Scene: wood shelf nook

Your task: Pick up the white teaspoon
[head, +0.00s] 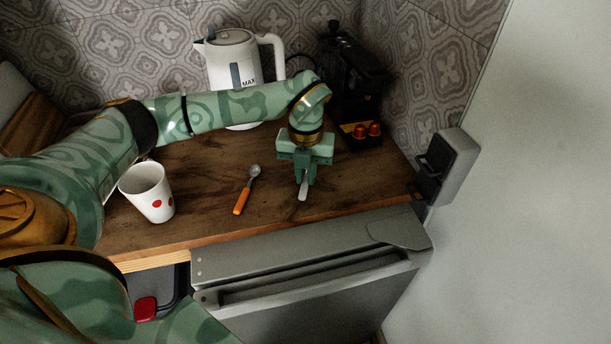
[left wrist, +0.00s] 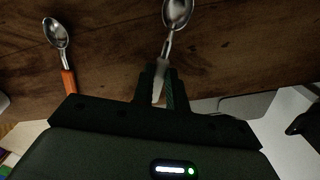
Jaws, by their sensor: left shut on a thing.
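The white teaspoon has a metal bowl and a white handle. In the head view its handle (head: 303,192) shows below my left gripper (head: 305,176), close to the counter's front edge. In the left wrist view the metal bowl (left wrist: 177,12) sticks out past my left gripper (left wrist: 159,88), whose fingers are shut on the white handle. The gripper points down. I cannot tell whether the spoon still touches the counter. My right gripper is not in view.
An orange-handled teaspoon (head: 241,200) lies on the wooden counter (head: 210,215) left of my left gripper. A white cup with red dots (head: 147,191) stands farther left. A white kettle (head: 226,62) and a black coffee machine (head: 353,80) stand behind.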

